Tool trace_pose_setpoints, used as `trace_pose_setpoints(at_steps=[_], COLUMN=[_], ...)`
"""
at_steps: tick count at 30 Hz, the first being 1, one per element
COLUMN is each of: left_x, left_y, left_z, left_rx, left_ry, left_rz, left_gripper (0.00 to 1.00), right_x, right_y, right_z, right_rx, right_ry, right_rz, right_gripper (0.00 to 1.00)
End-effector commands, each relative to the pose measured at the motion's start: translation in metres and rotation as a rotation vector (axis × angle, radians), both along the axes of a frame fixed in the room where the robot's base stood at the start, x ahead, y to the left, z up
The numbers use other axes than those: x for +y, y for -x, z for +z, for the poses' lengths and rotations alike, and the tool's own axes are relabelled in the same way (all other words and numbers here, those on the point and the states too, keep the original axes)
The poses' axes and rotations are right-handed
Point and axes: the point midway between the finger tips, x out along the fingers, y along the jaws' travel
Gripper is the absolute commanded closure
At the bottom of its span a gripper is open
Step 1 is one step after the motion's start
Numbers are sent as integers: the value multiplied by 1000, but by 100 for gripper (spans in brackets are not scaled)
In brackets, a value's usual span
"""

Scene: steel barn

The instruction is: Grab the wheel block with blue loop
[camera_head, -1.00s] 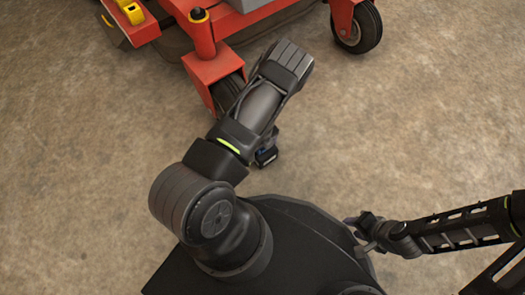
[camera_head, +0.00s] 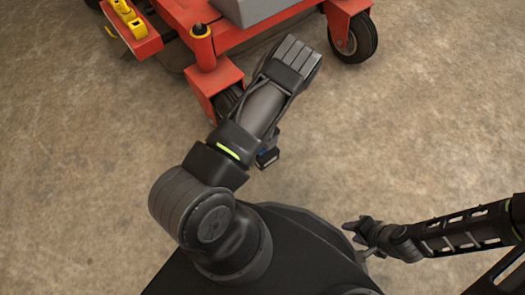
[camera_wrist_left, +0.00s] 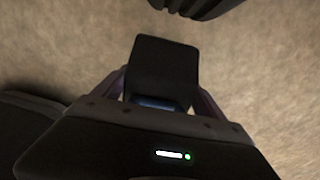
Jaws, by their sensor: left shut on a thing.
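The wheel block (camera_wrist_left: 165,65) is a black block held between the fingers of my left gripper (camera_wrist_left: 158,100) in the left wrist view. Its blue loop (camera_wrist_left: 155,103) shows as a blue band between the fingertips. In the head view a small dark part of the block (camera_head: 268,159) shows beside my left forearm, with a bit of blue. The left gripper is shut on it, mostly hidden under the arm in that view. The block looks clear of the mower's wheel. My right gripper (camera_head: 358,238) is empty over the floor at lower right, its fingers apart.
A red mower (camera_head: 215,75) stands at the top, close to my left arm. Its front caster wheel (camera_head: 353,36) is at upper right, and yellow parts (camera_head: 130,18) are at upper left. The concrete floor is clear on the right and at left.

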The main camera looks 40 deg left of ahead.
Motion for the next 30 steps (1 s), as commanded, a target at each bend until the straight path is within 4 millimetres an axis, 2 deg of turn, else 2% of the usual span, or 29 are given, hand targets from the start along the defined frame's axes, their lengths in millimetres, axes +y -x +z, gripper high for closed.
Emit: trace_pose_setpoints(at_steps=[1,6,8,15,21,25,30], left_x=[-15,-52,-63,-108,-153,-172,-183], left_y=[5,17,18,33,47,52,56], left_z=[0,0,-6,-8,-2,-2,-3], left_rx=[5,6,1,5,6,5,5], left_ry=[10,11,10,5,6,7,7], left_rz=[-3,0,4,-11,-10,-7,-4], left_gripper=[85,85,85,85,85,85,85], right_x=[0,0,0,0,0,0,0], right_y=[0,2,2,-2,-2,-1,-1], right_z=[4,12,3,-23,-11,-9,-7], right_rx=[1,6,6,-4,-4,-2,-2], right_ry=[0,-1,-1,2,1,0,0], right_rz=[0,2,2,-4,-3,-2,-2], right_gripper=[64,64,64,64,64,64,64])
